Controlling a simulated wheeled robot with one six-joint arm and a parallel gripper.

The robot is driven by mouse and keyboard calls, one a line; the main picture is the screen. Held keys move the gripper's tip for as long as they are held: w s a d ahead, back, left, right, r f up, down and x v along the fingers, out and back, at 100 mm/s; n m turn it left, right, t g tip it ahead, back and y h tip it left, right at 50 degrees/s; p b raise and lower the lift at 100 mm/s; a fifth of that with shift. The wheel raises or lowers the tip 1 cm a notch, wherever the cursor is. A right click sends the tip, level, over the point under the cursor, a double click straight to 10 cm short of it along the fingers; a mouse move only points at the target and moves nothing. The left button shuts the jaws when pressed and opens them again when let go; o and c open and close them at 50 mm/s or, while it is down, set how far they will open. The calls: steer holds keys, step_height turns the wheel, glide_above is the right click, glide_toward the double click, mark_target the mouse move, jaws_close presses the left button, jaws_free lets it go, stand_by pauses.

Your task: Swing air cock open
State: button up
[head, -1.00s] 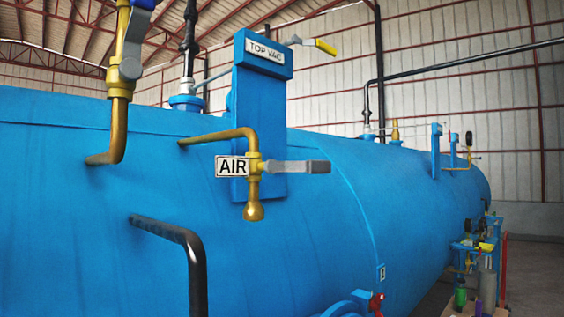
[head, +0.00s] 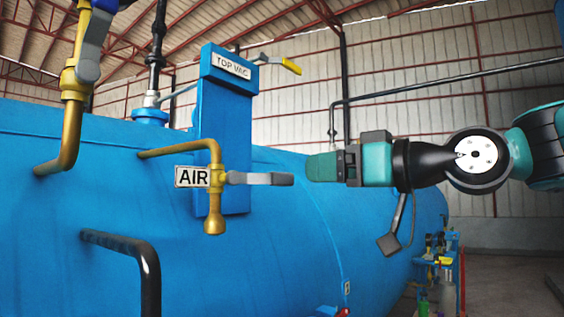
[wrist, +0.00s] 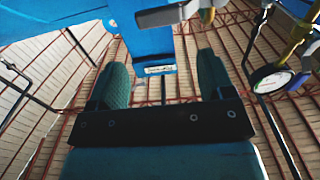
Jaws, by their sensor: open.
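The air cock (head: 215,178) is a brass valve on a bent brass pipe, beside a white AIR sign (head: 193,176). Its grey lever handle (head: 262,179) points right, about level. My gripper (head: 312,167) is level, just right of the handle's free end and slightly above it, with a small gap in the picture. In the wrist view my gripper (wrist: 163,75) has its two green fingers well apart, with nothing held between them. A grey lever (wrist: 172,13), apparently the cock's handle, crosses the top of that view beyond the fingertips.
The blue vessel (head: 60,230) fills the lower left. A black bent pipe (head: 148,270) lies below, and a brass valve pipe (head: 72,120) stands left.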

mark_target(282, 173)
steer(key=p+x, duration=0.3)
steer(key=x, duration=0.7)
steer(key=shift+p, duration=0.4)
steer(key=shift+d, duration=0.1)
steer(key=c, duration=1)
